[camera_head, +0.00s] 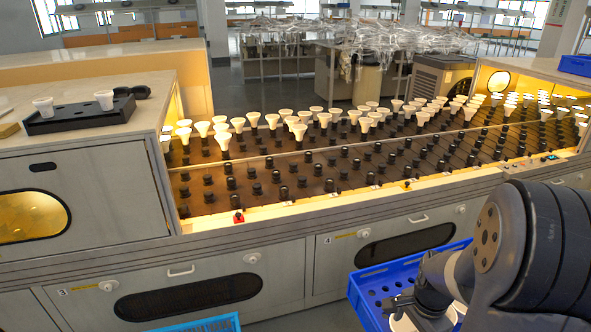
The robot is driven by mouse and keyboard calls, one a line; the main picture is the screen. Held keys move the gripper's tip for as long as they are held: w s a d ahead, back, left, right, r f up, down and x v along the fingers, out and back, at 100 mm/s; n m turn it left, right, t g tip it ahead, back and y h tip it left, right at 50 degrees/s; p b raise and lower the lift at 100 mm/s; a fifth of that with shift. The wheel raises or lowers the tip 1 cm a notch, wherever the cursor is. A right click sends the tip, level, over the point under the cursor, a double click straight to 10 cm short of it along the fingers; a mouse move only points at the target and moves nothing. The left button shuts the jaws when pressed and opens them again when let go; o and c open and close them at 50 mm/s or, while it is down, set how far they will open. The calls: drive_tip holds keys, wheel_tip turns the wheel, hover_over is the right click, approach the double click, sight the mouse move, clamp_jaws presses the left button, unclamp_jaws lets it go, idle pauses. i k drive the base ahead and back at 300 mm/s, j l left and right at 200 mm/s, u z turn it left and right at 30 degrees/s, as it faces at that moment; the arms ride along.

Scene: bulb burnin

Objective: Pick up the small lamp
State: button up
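Two white lamps stand upright on a black block (78,118) on the left cabinet top: a left lamp (43,106) and a right lamp (104,99). They look close in size. Many more white lamps (300,130) stand in rows of black sockets on the long rack, and I cannot tell which one is meant by the small lamp. My gripper (405,308) is low at the bottom right, over a blue crate (363,290), far from the block. Something white (456,312) shows beside my gripper, partly hidden. I cannot see if the fingers are open or hold it.
The rack (240,195) has many empty black sockets toward the front. A dark object (141,91) lies beside the black block. Another blue crate (205,323) shows at the bottom edge. A blue bin (575,65) sits at the far right. My arm covers the lower right.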

sight(46, 105)
drive_tip(key=k+j, duration=0.2)
drive_tip(key=j, duration=0.15)
drive_tip(key=k+j, duration=0.2)
drive_tip(key=j, duration=0.15)
drive_tip(key=k+j, duration=0.15)
drive_tip(key=j, duration=0.25)
drive_tip(key=k+j+u, duration=0.1)
drive_tip(key=j, duration=0.3)
drive_tip(key=k+j+u, duration=0.1)
drive_tip(key=j, duration=0.3)
drive_tip(key=k+j, duration=0.1)
drive_tip(key=j, duration=0.3)
drive_tip(key=k+j+u, duration=0.1)
drive_tip(key=j, duration=0.3)
